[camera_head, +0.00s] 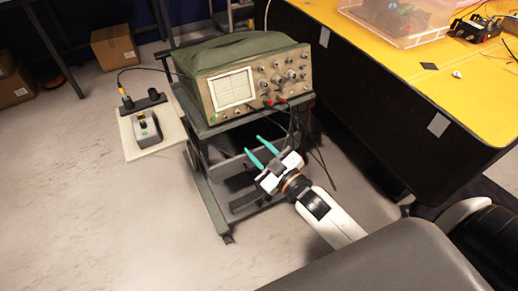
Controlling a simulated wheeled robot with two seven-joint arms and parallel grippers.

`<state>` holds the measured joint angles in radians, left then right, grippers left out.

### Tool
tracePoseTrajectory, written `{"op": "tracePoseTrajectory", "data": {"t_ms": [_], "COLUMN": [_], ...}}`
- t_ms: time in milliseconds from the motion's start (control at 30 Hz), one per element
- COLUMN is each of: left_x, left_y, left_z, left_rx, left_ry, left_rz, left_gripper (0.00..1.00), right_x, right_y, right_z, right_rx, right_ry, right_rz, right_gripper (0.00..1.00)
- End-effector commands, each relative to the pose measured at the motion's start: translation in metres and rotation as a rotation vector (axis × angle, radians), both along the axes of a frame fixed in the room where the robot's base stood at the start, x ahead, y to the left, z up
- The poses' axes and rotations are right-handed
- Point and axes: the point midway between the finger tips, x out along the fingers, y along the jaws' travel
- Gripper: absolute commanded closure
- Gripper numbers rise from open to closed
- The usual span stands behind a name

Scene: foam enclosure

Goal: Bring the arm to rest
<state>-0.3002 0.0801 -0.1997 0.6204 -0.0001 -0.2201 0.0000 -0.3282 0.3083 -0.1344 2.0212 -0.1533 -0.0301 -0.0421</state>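My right arm comes in from the lower right, white with a dark band and an orange ring near the wrist. My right gripper (262,153) has two teal fingers pointing up and left. The fingers are apart with nothing between them, so it is open and empty. In the picture it lies just below the oscilloscope (232,92) and in front of the cart (208,189) that bears it. I cannot tell whether it touches the cart. My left gripper is not in view.
A side shelf (128,141) at left holds a small grey device (145,131). Thin cables hang from the oscilloscope's front beside my gripper. A yellow-topped table (400,70) with a clear bin (398,18) stands at right. Cardboard boxes (114,46) are at back left. Floor at lower left is clear.

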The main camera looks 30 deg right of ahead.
Motion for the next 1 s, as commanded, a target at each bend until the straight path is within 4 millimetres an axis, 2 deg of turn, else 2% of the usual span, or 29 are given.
{"op": "tracePoseTrajectory", "data": {"t_ms": [500,600,667,767,833,900,967,1000], "left_x": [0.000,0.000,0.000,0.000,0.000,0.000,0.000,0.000], "left_y": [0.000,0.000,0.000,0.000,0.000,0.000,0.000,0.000], "left_z": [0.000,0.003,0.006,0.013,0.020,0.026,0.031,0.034], "left_rx": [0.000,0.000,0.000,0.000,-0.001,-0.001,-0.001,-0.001], "left_ry": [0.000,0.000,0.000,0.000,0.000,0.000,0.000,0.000], "left_rz": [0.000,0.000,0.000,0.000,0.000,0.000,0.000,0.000], "left_gripper": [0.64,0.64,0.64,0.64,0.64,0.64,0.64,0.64], "right_x": [-0.001,0.000,0.001,-0.003,-0.014,-0.032,-0.053,-0.070], "right_y": [0.000,-0.002,-0.006,-0.015,-0.021,-0.027,-0.031,-0.034], "right_z": [0.000,-0.014,-0.034,-0.091,-0.141,-0.191,-0.233,-0.259], "right_rx": [0.000,0.002,0.005,0.011,0.017,0.024,0.027,0.029], "right_ry": [0.001,0.035,0.086,0.225,0.350,0.479,0.589,0.661], "right_rz": [0.000,-0.010,-0.023,-0.059,-0.091,-0.122,-0.148,-0.166], "right_gripper": [0.66,0.66,0.66,0.66,0.66,0.66,0.66,0.66]}}
